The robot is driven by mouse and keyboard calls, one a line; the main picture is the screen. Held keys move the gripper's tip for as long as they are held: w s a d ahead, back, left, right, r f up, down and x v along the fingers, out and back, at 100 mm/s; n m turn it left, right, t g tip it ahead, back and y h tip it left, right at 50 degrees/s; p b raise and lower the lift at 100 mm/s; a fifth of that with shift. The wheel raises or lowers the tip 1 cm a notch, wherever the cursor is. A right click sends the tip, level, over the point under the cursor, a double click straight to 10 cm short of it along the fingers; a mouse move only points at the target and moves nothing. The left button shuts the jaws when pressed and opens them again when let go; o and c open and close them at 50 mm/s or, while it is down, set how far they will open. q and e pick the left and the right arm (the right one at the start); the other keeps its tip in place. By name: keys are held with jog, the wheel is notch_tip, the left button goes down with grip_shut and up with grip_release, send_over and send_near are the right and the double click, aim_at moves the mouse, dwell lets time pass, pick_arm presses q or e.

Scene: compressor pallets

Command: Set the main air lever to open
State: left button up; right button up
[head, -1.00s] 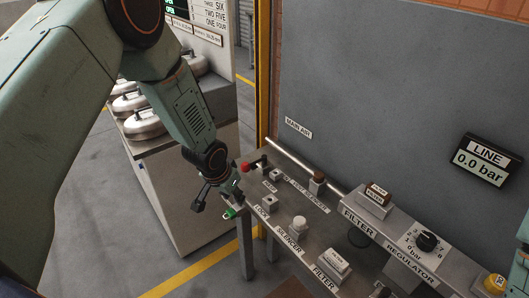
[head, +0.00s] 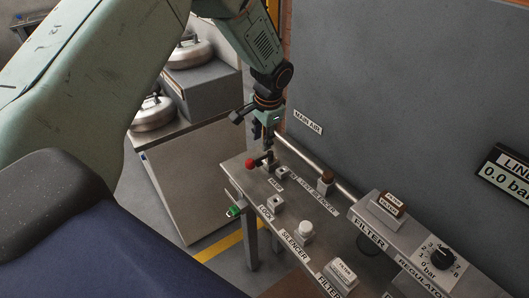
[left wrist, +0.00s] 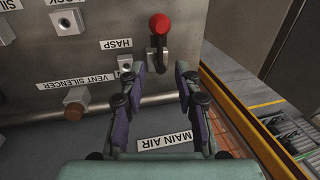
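The main air lever (head: 250,163) has a red ball knob on a short dark arm and sits at the far left end of the metal bench. In the left wrist view the lever (left wrist: 159,25) points away from the MAIN AIR label (left wrist: 165,140). My left gripper (head: 268,146) is above the lever's pivot end, pointing down. In the left wrist view its two fingers (left wrist: 161,72) are apart, with the lever's base between and just beyond the tips. Nothing is held, and contact cannot be told. My right gripper is not in view.
A HASP block (head: 282,172), a VENT SILENCER fitting (head: 326,182) and a LOCK block (head: 275,203) stand near the lever. A pipe runs along the grey wall (head: 400,90). The LINE display (head: 505,180) reads 0.0 bar. A green item (head: 233,211) hangs at the bench edge.

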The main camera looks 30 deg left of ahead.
aim_at(255, 161)
pick_arm(q)
jog(key=x, duration=0.4)
jog(key=s+x, duration=0.1)
jog(key=x, duration=0.2)
jog(key=shift+s+a, duration=0.1)
jog(key=shift+a+f, duration=0.35)
jog(key=shift+f, duration=0.2)
jog(key=shift+d, duration=0.15)
jog(key=shift+d, duration=0.1)
jog(key=shift+c, duration=1.4)
grip_shut()
